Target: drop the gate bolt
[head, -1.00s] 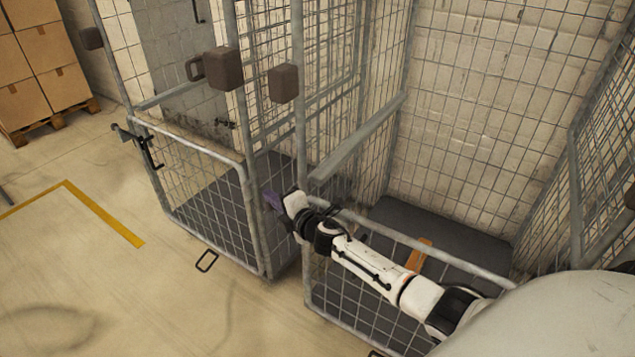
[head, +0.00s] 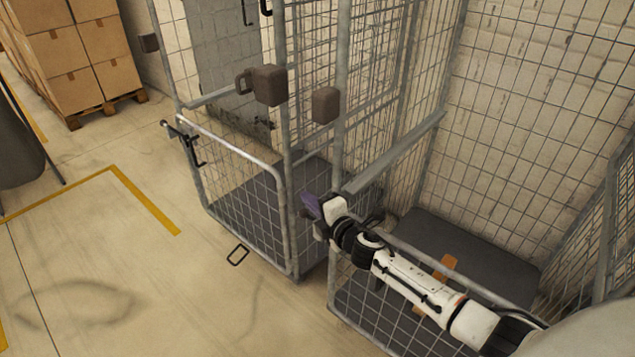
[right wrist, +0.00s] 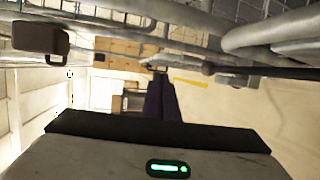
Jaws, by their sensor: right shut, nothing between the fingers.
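The left cage's low mesh gate (head: 238,205) stands across the cage front. A black bolt fitting (head: 187,142) with a handle hangs at the left end of its top rail; I cannot tell how far its pin is down. My right gripper (head: 308,206) is shut and empty by the gate's right-hand post, well to the right of the bolt. Its dark purple fingers (right wrist: 160,98) are together in the right wrist view. A dark rod (right wrist: 265,72) lies to their right there; I cannot tell whether it is the bolt. My left gripper is out of view.
A second cage with a low front rail (head: 470,285) stands at right, under my right arm. Brown blocks (head: 268,85) sit on the posts. Stacked cartons (head: 75,50) stand back left. The front-left floor is open.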

